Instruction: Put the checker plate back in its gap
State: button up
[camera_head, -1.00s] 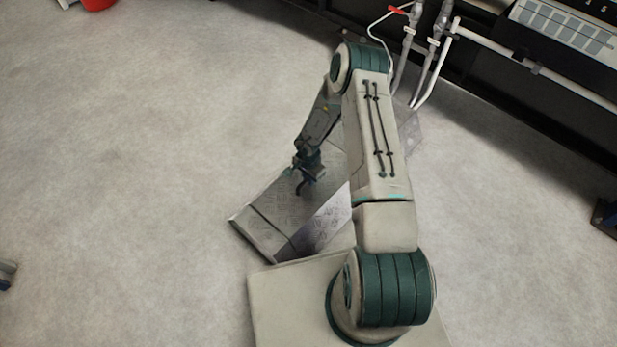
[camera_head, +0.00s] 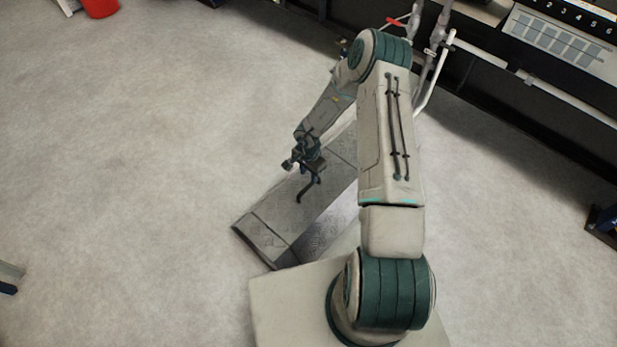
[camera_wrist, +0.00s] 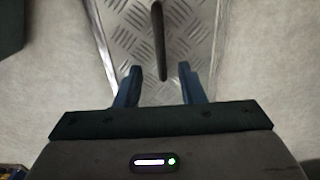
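Metal checker plate (camera_head: 285,208) shows on the floor in the head view, as a diagonal strip with seams between its pieces. My gripper (camera_head: 306,168) is above the strip. In the wrist view the patterned plate (camera_wrist: 185,35) lies beyond my fingers. My gripper (camera_wrist: 163,78) is open, with its two blue fingers apart. A dark narrow bar or slot (camera_wrist: 158,40) runs over the plate, its near end between the fingertips in the picture; I cannot tell whether it touches them. A dark curved piece (camera_head: 310,187) shows below my gripper. No open gap can be made out; my arm hides part of the strip.
Pale pipes (camera_head: 432,75) and a dark cabinet with a numbered panel (camera_head: 560,35) stand at the back right. A red bucket (camera_head: 99,6) is at the top left. The floor left of the strip is clear.

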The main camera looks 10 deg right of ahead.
jog(key=w+a+r+n+t, duration=0.1)
jog(key=w+r+n+t, duration=0.15)
jog(key=r, duration=0.65)
jog(key=w+a+r+n+t, duration=0.15)
jog(key=w+r, duration=0.25)
jog(key=r, duration=0.4)
jog(key=s+a+r+n+t+y, duration=0.1)
jog(key=s+a+r+n+y, duration=0.1)
jog(key=r, duration=0.5)
jog(key=s+a+r+n+t+y, duration=0.1)
jog(key=a+r, duration=0.1)
jog(key=r, duration=0.5)
jog(key=s+r+n+g, duration=0.25)
jog(key=s+r, duration=0.55)
jog(key=s, duration=0.4)
jog(key=s+d+r+n+g+h, duration=0.1)
jog(key=s+d+r, duration=0.1)
jog(key=s, duration=0.6)
jog(key=s+d+r+n+g+h, duration=0.1)
jog(key=s+d, duration=0.3)
jog(key=s, duration=0.4)
jog(key=shift+r+h+p, duration=0.4)
jog(key=shift+r+h, duration=0.05)
jog(key=shift+h, duration=0.05)
